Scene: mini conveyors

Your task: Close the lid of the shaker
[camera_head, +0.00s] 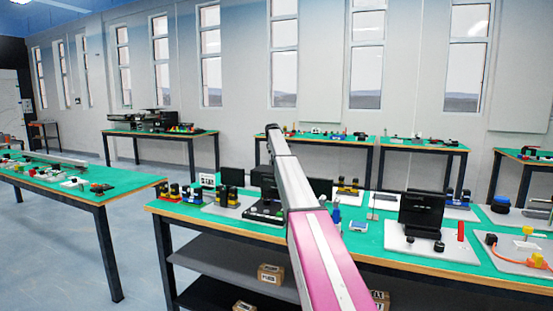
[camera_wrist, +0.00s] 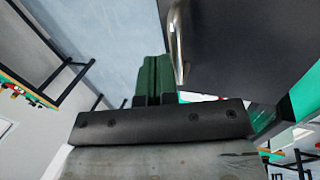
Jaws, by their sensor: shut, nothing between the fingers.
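My gripper (camera_wrist: 153,60) shows in the wrist view with its green fingers together and nothing between them. A large dark panel (camera_wrist: 240,45) fills the upper right there, close beside the fingers. It may be the shaker's lid, but I cannot tell for sure. A shiny metal handle or rod (camera_wrist: 177,45) runs along its left edge, right next to the fingertips; I cannot tell if they touch. In the head view a black device (camera_head: 264,211) stands on the near table, partly hidden by my arm. I cannot confirm that it is the shaker. My gripper is not visible in that view.
The near green table (camera_head: 180,208) holds small block sets (camera_head: 181,193), a black upright panel (camera_head: 421,213) on a white base, and a red cylinder (camera_head: 461,231). Boxes (camera_head: 270,274) sit on its lower shelf. Another green table (camera_head: 120,180) stands left, with open floor between.

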